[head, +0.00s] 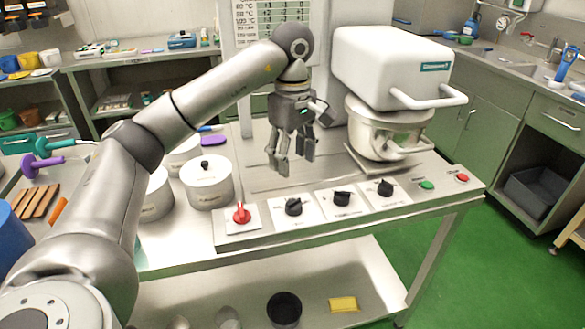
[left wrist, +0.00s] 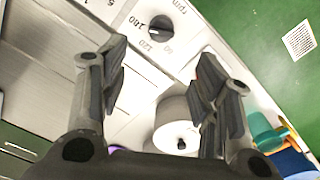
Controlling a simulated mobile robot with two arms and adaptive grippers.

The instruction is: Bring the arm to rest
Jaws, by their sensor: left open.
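My left arm (head: 190,105) comes in from the left and reaches over the steel table. My left gripper (head: 283,165) hangs pointing down above the table, open and empty, behind the row of knobs. In the left wrist view its two fingers (left wrist: 160,85) stand wide apart with nothing between them. A black knob (head: 293,206) is in front of it; a black knob also shows beyond the fingers in the left wrist view (left wrist: 160,25). The kettle mixer (head: 392,68) with its steel bowl (head: 385,128) stands to the right of the gripper. My right gripper is not in view.
Lidded white pots (head: 207,186) stand left of the gripper. A red knob (head: 241,213), more black knobs, a green button (head: 427,185) and a red button (head: 462,178) line the front edge. A lower shelf holds a black pot (head: 284,308) and a yellow sponge-like block (head: 343,304).

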